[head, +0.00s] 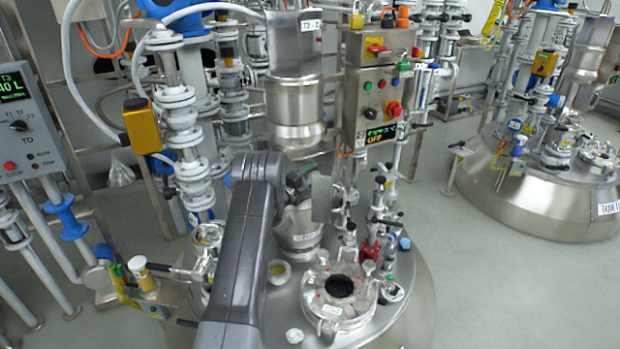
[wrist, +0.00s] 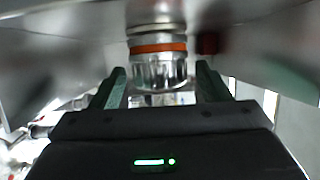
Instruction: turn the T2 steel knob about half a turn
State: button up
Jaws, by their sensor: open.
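The steel knob (wrist: 160,75) is in the upper middle of the wrist view. It is shiny and fluted, with an orange ring (wrist: 158,48) on its far side. My gripper (wrist: 162,82) is open, with one finger on the left of the knob and one on the right. A gap shows on the left; I cannot tell whether the right finger touches. In the head view my arm covers the area in front of the T2-marked steel vessel (head: 296,95), and I cannot make out the knob there.
A control box (head: 375,105) with buttons and a lit display stands right of the vessel. Grey floor (head: 490,275) is clear at right.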

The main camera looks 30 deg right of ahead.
jog(key=c, duration=1)
jog(key=shift+r+m+y, duration=0.2)
jog(key=shift+m+y, duration=0.1)
jog(key=shift+y, duration=0.3)
jog(key=shift+r+g+y, duration=0.1)
jog(key=shift+g+y, duration=0.3)
jog(key=shift+y, duration=0.1)
jog(key=shift+y+p, duration=0.3)
jog(key=o, duration=1)
